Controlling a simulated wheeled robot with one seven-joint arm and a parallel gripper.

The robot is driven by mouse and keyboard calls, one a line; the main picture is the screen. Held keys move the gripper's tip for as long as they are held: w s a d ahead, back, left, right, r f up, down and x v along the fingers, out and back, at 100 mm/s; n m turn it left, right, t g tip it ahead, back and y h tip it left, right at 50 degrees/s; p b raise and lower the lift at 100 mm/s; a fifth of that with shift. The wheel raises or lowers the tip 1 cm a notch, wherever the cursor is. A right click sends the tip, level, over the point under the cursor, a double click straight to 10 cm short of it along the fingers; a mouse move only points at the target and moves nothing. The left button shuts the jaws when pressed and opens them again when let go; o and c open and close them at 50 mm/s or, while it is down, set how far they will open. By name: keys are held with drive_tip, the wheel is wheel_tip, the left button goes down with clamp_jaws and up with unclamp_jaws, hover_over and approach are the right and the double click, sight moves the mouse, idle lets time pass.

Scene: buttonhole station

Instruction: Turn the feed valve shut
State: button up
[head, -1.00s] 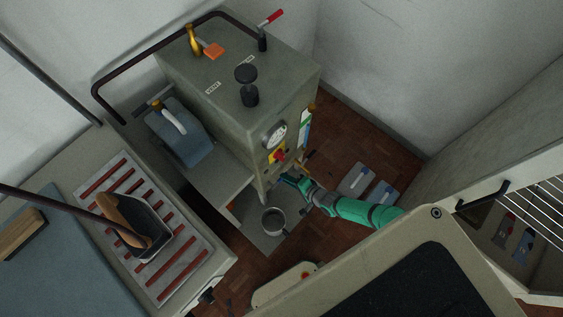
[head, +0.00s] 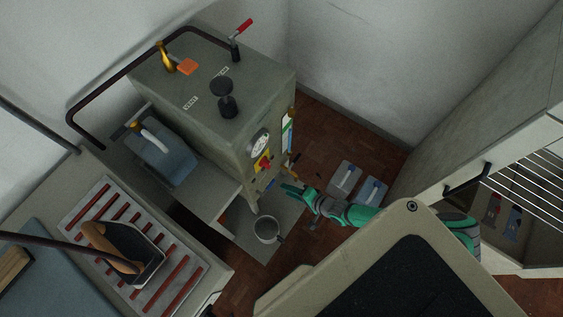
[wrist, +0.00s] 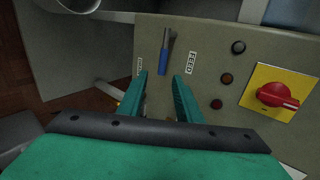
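The feed valve's lever, with a blue grip (wrist: 163,62) and a grey stem, shows on the grey panel in the wrist view, beside the white FEED label (wrist: 191,62). My gripper (wrist: 161,76) is open and empty. Its two teal fingers point at the panel, and the end of the blue grip lies between the fingertips in the picture, apart from both fingers. How far the tips are from the lever in depth cannot be told. In the head view my gripper (head: 286,188) is low, just right of the machine's front panel; the lever is too small to tell clearly there.
A red knob on a yellow plate (wrist: 260,93) and three small round lamps or buttons sit right of the lever. A metal pot (head: 266,229) stands below the machine (head: 200,95). A wire rack (head: 530,190) is at the right.

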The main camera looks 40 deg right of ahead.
drive_tip(key=v, duration=0.3)
drive_tip(key=shift+s+d, duration=0.1)
idle(0.5)
drive_tip(key=s+a+r+n+t, duration=0.1)
drive_tip(key=s+a+r+n, duration=0.85)
drive_tip(key=s+a, duration=0.6)
drive_tip(key=w+a+r+n+t+h, duration=0.1)
drive_tip(key=a+r, duration=0.4)
drive_tip(key=r, duration=0.6)
drive_tip(key=w+a+r+n+t+h, duration=0.2)
drive_tip(key=a+r+n, duration=0.2)
drive_tip(key=r, duration=0.8)
drive_tip(key=shift+a+t, duration=0.4)
drive_tip(key=shift+a, duration=0.35)
